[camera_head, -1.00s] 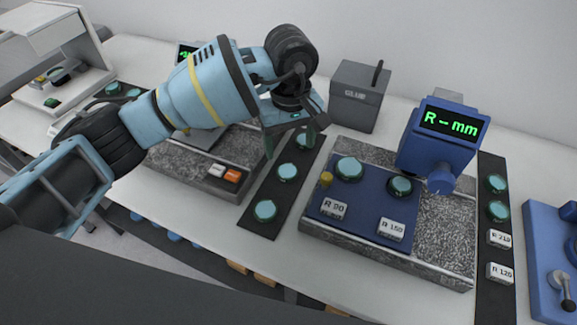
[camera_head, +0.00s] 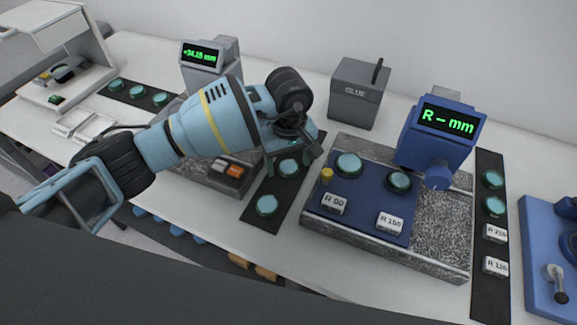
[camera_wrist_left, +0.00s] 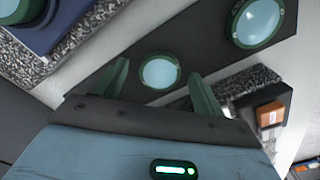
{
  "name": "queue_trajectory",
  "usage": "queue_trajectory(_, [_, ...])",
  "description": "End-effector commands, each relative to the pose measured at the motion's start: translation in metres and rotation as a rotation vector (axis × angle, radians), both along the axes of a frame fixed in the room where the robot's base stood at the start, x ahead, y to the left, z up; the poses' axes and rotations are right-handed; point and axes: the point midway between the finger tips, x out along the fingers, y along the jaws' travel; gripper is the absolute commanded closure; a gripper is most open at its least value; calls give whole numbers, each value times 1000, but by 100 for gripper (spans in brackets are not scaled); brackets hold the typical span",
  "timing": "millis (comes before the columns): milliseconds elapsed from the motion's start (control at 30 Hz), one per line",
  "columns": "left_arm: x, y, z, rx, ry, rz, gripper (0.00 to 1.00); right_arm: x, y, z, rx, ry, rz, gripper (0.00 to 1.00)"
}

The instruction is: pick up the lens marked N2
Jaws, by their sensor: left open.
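A dark strip (camera_head: 254,215) holds teal-rimmed lenses in a row. The near lens (camera_head: 267,205) is clear, and the middle lens (camera_head: 289,168) shows below my left gripper (camera_head: 290,160). A lens further back is hidden behind the gripper. In the left wrist view, one lens (camera_wrist_left: 160,72) shows between the two open fingers, and a larger-looking lens (camera_wrist_left: 255,22) lies to its upper right. The left gripper is open and empty; I cannot tell its exact height above the strip. No N2 mark is readable on any lens. The right gripper is not in view.
Right of the strip stands a granite base with a blue mat (camera_head: 365,213), lenses and labels, beside a blue gauge (camera_head: 437,140). A grey glue box (camera_head: 359,92) is behind. A grey gauge (camera_head: 205,62) stands left. More lenses lie on a right strip (camera_head: 491,280).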

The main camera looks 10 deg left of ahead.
Motion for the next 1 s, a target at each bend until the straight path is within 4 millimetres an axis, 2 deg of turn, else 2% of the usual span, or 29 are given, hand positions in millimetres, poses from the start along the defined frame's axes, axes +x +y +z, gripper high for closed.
queue_trajectory(100, [0,0,0,0,0,0,31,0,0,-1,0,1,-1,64])
queue_trajectory(467, [0,0,0,-1,1,-1,78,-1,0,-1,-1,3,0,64])
queue_trajectory(767, [0,0,5,-1,-1,-1,79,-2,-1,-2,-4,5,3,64])
queue_trajectory(867, [1,0,17,-1,-3,-2,79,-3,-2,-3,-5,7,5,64])
queue_trajectory(1000, [1,-1,42,-1,-4,-2,79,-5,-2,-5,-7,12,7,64])
